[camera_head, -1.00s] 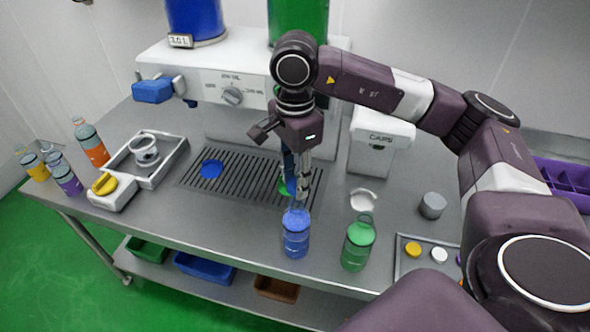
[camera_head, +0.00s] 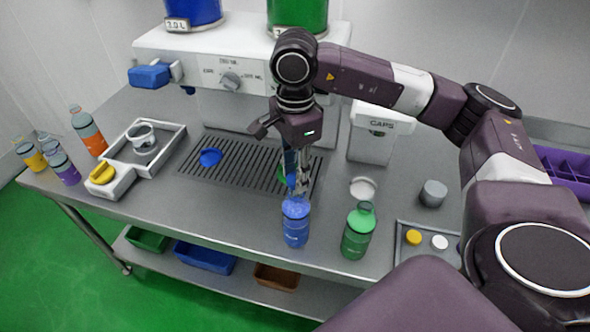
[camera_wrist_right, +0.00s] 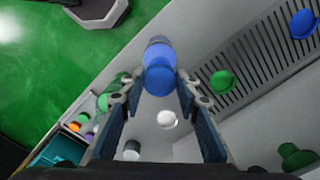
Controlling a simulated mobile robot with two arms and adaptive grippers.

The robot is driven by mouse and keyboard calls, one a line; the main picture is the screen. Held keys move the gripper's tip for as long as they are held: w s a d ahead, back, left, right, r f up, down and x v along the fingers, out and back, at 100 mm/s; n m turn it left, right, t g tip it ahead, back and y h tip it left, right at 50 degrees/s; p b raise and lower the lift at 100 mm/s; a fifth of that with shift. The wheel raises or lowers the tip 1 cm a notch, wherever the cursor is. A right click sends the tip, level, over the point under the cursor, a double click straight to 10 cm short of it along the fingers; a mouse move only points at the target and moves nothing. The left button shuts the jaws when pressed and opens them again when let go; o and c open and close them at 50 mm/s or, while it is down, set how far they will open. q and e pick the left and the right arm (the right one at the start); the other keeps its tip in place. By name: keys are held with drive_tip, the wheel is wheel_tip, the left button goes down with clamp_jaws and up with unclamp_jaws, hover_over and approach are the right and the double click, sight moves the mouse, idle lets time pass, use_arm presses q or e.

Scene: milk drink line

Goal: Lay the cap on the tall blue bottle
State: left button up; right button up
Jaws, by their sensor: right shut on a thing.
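The blue bottle (camera_head: 296,228) stands upright near the front edge of the counter, next to a green bottle (camera_head: 358,232). My right gripper (camera_head: 299,190) points down just above the blue bottle's top. It is shut on a small blue cap (camera_wrist_right: 160,80), which shows between the fingertips in the right wrist view. The blue bottle (camera_wrist_right: 157,49) shows just beyond the cap there, partly covered by it. I cannot tell whether the cap touches the bottle's mouth. My left gripper is not in view.
A machine (camera_head: 228,62) with a slotted drip grate (camera_head: 230,172) stands behind. A blue round piece (camera_head: 210,157) lies on the grate. A caps dispenser (camera_head: 372,142) stands right of the arm. A tray (camera_head: 402,258) with small caps is at front right. Several bottles stand at far left.

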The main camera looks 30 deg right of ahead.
drive_tip(key=shift+f+b, duration=0.3)
drive_tip(key=shift+f, duration=0.35)
drive_tip(key=shift+f+b, duration=0.6)
drive_tip(key=shift+b, duration=0.1)
drive_tip(key=o, duration=0.8)
drive_tip(key=shift+r, duration=0.1)
wheel_tip(320, 180, up, 12)
drive_tip(key=shift+f, duration=0.1)
